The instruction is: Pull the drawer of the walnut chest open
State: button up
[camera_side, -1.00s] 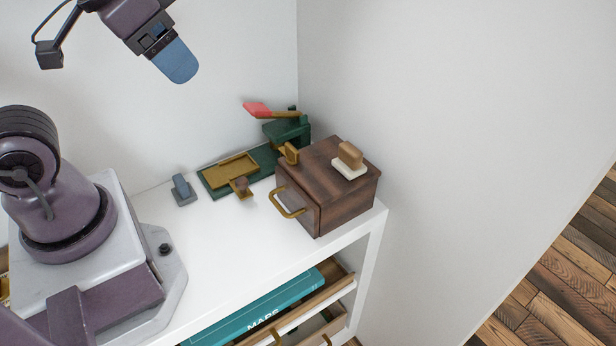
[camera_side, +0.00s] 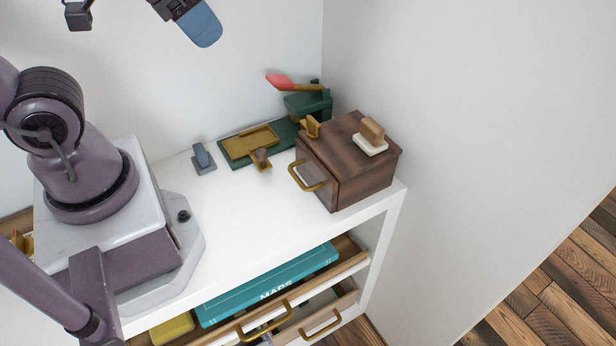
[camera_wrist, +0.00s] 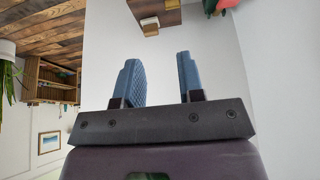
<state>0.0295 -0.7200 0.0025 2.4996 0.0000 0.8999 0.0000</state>
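The walnut chest (camera_side: 352,165) stands at the right end of the white shelf top. Its drawer front carries a brass loop handle (camera_side: 307,178), facing lower left, and the drawer looks closed. My gripper (camera_side: 205,32) is at the top of the side view, high above the shelf and left of the chest, touching nothing. In the wrist view my gripper (camera_wrist: 162,78) has two blue fingers apart with nothing between them. Brown wood at the top of that view looks like part of the chest (camera_wrist: 172,16); the handle cannot be made out there.
A wooden stamp-like block (camera_side: 371,138) on a white base sits on the chest. Behind it is a green press (camera_side: 308,103) with a red-tipped lever (camera_side: 281,80). A brass tray (camera_side: 250,141) and a small grey block (camera_side: 202,158) stand left. The front shelf top is clear.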

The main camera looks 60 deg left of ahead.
notch_tip(320, 180, down, 6)
jog(key=w+d+f+n+g, duration=0.1)
jog(key=w+d+g, duration=0.2)
jog(key=n, duration=1.7)
send_near(298, 180)
jog(key=x, duration=0.8)
jog(key=shift+w+f, duration=0.1)
jog(key=shift+f, duration=0.1)
jog(key=shift+c, duration=0.5)
grip_shut()
